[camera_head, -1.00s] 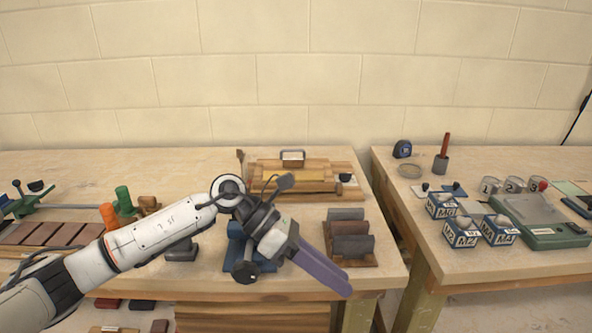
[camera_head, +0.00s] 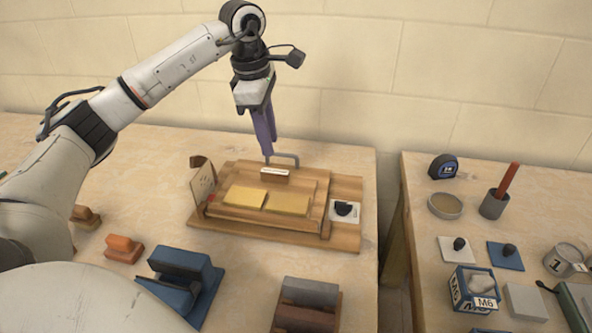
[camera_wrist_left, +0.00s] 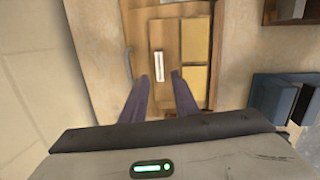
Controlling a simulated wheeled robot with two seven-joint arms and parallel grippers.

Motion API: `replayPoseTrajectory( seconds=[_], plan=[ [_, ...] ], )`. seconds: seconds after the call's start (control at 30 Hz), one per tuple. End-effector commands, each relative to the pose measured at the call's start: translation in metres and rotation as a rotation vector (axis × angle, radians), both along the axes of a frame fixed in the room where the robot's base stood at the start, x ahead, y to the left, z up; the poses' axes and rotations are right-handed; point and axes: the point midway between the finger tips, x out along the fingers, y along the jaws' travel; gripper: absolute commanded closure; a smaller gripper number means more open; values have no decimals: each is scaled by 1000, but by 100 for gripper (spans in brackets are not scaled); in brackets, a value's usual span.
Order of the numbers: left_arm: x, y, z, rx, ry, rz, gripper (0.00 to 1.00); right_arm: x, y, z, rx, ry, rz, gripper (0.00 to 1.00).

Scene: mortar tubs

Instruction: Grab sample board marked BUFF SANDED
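A wooden rack (camera_head: 345,236) holds two yellow boards (camera_head: 245,196) (camera_head: 288,203) lying flat side by side. Behind them a small brown block (camera_head: 274,180) carries a white label strip, too small to read. The strip also shows in the left wrist view (camera_wrist_left: 159,66). I cannot read BUFF SANDED anywhere. My left gripper (camera_head: 267,158) points down at the rack's back, just behind the labelled block. In the left wrist view its purple fingers (camera_wrist_left: 162,78) are apart with nothing between them. My right gripper is not in view.
A metal handle (camera_head: 287,156) stands at the rack's back, beside my fingers. A thin board (camera_head: 203,186) stands upright at its left end. Blue (camera_head: 186,275) and orange (camera_head: 123,248) tools lie in front. The right table holds a tape measure (camera_head: 443,167) and labelled boxes.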

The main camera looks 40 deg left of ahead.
Motion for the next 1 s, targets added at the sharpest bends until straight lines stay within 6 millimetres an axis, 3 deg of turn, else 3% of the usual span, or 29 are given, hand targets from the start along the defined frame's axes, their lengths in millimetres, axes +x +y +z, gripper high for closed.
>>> replayPoseTrajectory(
  seconds=[0.3, 0.47, 0.73, 1.0],
  plan=[
    [6, 2, -42, 4, 4, 3, 73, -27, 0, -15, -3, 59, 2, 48],
    [8, 2, -53, 3, 4, 2, 73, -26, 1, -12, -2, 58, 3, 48],
    [16, 5, -91, 2, 2, 1, 73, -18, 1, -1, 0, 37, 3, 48],
    [17, 6, -98, 2, 0, 1, 73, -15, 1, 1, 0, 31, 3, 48]
  ],
)
